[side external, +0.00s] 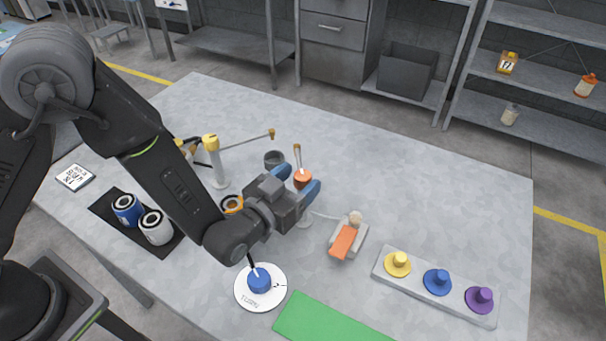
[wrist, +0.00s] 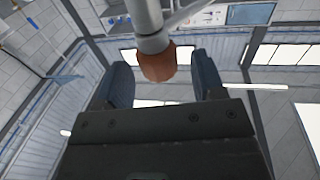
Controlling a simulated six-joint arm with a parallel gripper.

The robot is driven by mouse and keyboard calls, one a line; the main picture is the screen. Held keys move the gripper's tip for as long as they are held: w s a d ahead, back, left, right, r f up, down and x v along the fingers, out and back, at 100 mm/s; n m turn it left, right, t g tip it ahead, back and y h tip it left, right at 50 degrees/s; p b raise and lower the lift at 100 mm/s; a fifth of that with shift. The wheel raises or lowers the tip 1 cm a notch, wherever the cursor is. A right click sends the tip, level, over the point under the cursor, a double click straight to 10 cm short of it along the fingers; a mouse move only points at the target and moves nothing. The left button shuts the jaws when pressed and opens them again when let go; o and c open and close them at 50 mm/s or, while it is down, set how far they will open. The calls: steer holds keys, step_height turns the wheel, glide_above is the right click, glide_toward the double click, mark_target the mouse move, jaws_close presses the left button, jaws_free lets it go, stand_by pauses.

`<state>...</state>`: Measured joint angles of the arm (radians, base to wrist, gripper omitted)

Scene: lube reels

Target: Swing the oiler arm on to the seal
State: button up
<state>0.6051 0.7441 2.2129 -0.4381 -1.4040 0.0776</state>
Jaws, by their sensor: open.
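My gripper (side external: 297,181) is open, with its blue fingers either side of an orange collar (side external: 303,178) on an upright post. In the wrist view the orange collar (wrist: 158,64) and a grey shaft appear between the spread fingers (wrist: 164,82), with a gap on both sides. A thin stem with a brass tip (side external: 297,148) rises above the collar. A pale post with a yellow cap (side external: 212,143) carries a thin grey arm (side external: 245,140) reaching right to a brass tip. I cannot tell which part is the oiler arm or the seal.
A dark grey cup (side external: 274,158) stands behind my gripper. A white disc with a blue knob (side external: 260,280), a green mat (side external: 328,322), an orange-and-grey piece (side external: 344,241) and a tray of coloured knobs (side external: 437,284) lie in front. Two cans (side external: 156,228) stand at left. The right rear table is clear.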

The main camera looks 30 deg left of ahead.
steer(key=shift+w+d, duration=0.15)
steer(key=shift+w, duration=0.8)
jaws_close()
